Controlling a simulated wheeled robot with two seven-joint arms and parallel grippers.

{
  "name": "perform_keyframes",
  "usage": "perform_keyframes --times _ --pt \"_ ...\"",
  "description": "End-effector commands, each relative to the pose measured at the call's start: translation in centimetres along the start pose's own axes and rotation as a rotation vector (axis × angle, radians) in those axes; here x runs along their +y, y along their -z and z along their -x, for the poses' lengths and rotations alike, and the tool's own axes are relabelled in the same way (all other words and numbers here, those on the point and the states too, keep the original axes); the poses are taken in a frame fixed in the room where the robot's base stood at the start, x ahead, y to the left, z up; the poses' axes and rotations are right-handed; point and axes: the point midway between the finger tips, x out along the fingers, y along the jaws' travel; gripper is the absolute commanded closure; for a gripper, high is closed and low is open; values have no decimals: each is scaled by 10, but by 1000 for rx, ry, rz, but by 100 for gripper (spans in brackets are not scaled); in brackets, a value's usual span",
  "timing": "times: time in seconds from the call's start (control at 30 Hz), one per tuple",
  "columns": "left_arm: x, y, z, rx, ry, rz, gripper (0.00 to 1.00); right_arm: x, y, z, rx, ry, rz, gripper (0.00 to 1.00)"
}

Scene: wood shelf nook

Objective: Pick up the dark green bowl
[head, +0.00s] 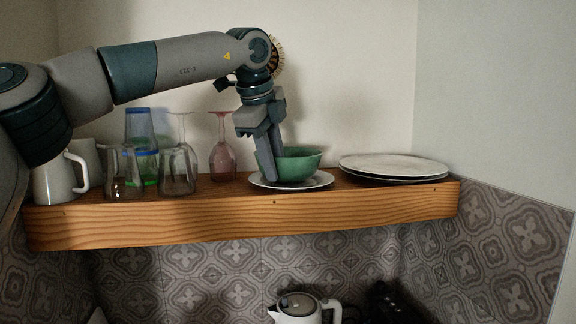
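The green bowl (302,166) stands upright on a small white plate (322,182) on the wooden shelf. My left gripper (271,167) comes down from above, and its fingers overlap the bowl's left side. Part of the bowl's left rim and wall is hidden behind them. I cannot tell whether the fingers are closed on the rim or only beside it. My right gripper is not in view.
The wooden shelf (230,219) also bears white plates (393,165) at right, a pink glass (222,158) left of the bowl, a clear glass (177,172), and a white mug (56,179) at far left. A kettle (299,309) is below.

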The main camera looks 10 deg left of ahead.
Motion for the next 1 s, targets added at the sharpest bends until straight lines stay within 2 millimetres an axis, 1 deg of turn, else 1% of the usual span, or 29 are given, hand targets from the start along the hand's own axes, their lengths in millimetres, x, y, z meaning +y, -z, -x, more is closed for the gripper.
perform_keyframes --times 0.13,0.5,0.53,0.57,0.6,0.63,1.0 --pt "0 0 -4 1 1 1 76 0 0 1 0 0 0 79" --pt "0 0 -3 1 1 1 76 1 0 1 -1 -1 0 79" --pt "0 0 -3 1 1 1 78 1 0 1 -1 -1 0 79" --pt "0 0 -3 1 1 1 85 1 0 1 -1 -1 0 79" --pt "0 0 -3 1 1 1 95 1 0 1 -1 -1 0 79" --pt "0 0 -3 1 1 1 100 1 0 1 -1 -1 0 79" --pt "0 0 -3 1 0 1 100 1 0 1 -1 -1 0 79"
